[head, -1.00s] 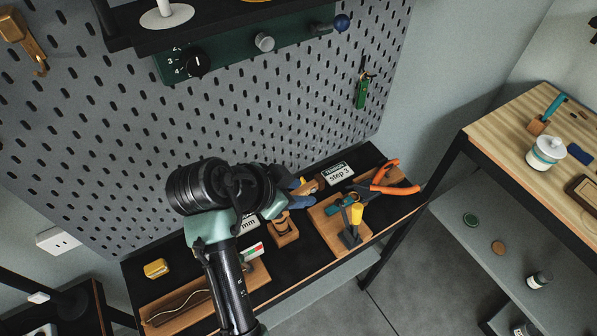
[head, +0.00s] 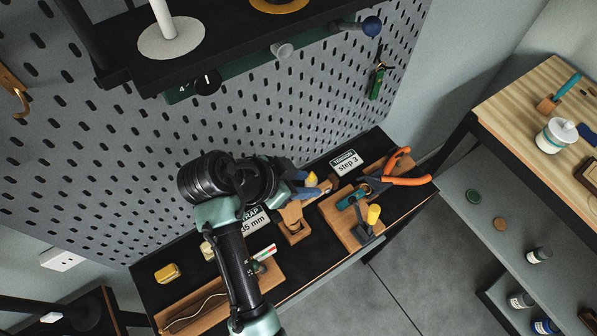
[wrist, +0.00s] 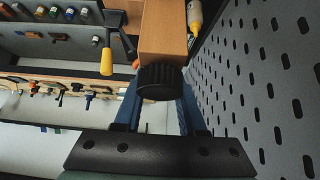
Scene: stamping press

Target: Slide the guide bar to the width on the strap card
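The strap card (head: 254,220), white with a dark header, reads 35 mm and stands behind my arm, which hides part of it. My gripper (head: 302,185) is over the back of the bench, its two blue fingers apart. In the wrist view, a wooden block (wrist: 163,30) with a black ribbed knob (wrist: 161,82) lies ahead of my gripper (wrist: 160,104). The knob lines up between the fingers; I cannot tell whether they touch it. A wooden fixture (head: 294,231) with a slot stands just below my gripper in the head view. I cannot tell for sure which piece is the guide bar.
A yellow-handled toggle clamp (head: 372,220) stands on a wooden board to the right, with orange-handled pliers (head: 405,180) and a step 3 card (head: 347,164) behind. The pegboard (head: 110,170) closes off the back.

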